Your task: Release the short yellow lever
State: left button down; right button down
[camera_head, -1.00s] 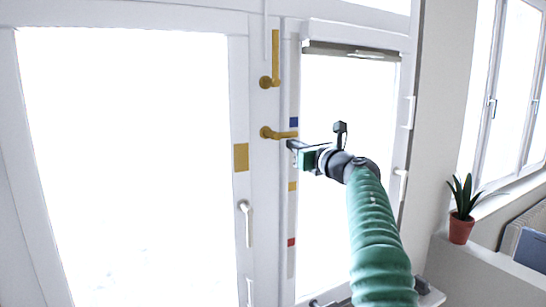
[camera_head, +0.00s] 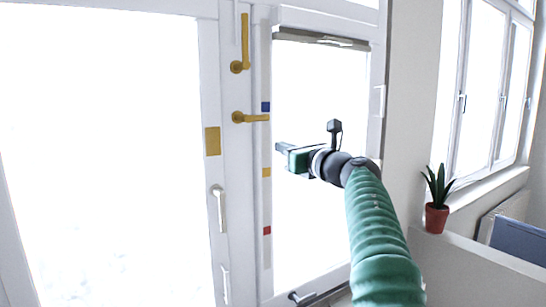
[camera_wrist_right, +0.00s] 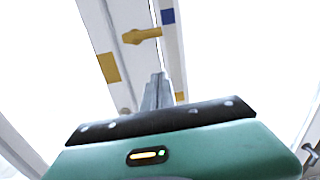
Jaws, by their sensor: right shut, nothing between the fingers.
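The short yellow lever (camera_head: 252,118) is on the white door frame and lies horizontal, its free end pointing right. It also shows at the top of the right wrist view (camera_wrist_right: 143,36). My right gripper (camera_head: 280,147) is shut and empty, a little below and to the right of the lever's free end, apart from it in the picture. Its closed fingers point up toward the frame in the right wrist view (camera_wrist_right: 158,78), below the lever. My left gripper is not in view.
A longer yellow lever (camera_head: 243,45) stands upright above the short one. White handles (camera_head: 220,208) sit lower on the left door. Blue (camera_head: 266,107), yellow (camera_head: 267,172) and red (camera_head: 267,231) squares mark the frame. A potted plant (camera_head: 437,215) stands at the right.

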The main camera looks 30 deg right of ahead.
jog(key=shift+s+a+b, duration=0.25)
jog(key=shift+s+a, duration=0.05)
jog(key=shift+s, duration=0.45)
jog(key=shift+s+a+b, duration=0.2)
jog(key=shift+s+a, duration=0.05)
jog(key=shift+s, duration=0.5)
jog(key=shift+d+f, duration=0.1)
jog(key=shift+d, duration=0.1)
